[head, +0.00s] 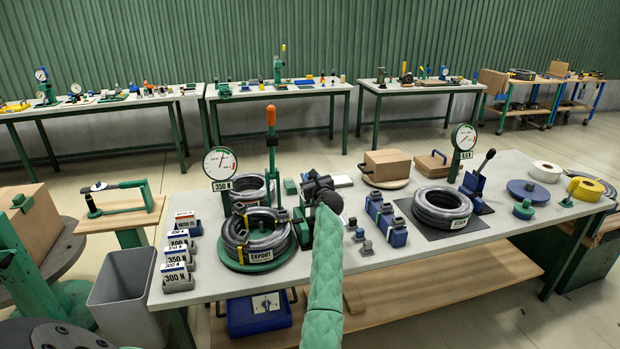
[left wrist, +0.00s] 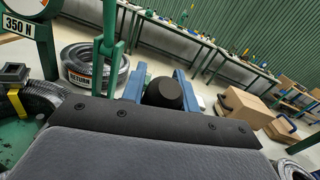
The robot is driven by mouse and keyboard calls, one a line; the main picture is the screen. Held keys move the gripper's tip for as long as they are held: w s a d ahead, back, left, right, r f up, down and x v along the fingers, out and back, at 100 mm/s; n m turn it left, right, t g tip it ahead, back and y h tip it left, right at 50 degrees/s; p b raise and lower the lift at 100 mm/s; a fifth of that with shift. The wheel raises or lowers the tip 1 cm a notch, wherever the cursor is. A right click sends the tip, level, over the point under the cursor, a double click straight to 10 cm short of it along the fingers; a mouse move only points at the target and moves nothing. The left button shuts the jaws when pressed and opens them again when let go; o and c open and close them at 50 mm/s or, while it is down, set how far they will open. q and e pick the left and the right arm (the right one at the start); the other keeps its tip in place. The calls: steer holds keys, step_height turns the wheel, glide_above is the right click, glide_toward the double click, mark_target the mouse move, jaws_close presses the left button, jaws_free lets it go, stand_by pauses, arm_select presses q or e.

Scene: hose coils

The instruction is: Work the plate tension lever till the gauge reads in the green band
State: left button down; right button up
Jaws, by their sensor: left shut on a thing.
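The gauge (head: 219,163) marked 350 N stands at the left of the table, with coloured marks on its dial's right side; its needle is too small to read surely. The coil (head: 262,240) labelled EXPORT lies on a round green plate (head: 232,262) before it. A tall green lever with an orange grip (head: 271,116) stands upright behind that coil. My left gripper (head: 316,186) is right of it, apart from it. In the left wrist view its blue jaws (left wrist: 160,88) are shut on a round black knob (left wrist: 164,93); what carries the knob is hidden. My right gripper is out of view.
A second gauge (head: 464,138), another coil (head: 441,206) and a black-knobbed lever (head: 487,160) stand at the right. Blue blocks (head: 386,222) are right of my arm. Several weight-marked blocks (head: 177,276) line the left edge. A box (head: 387,165) stands behind.

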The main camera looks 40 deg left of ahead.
arm_select(q)
steer(key=shift+f, duration=0.3)
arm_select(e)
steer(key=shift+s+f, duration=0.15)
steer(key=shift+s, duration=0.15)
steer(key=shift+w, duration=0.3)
arm_select(q)
steer(key=shift+f, duration=0.1)
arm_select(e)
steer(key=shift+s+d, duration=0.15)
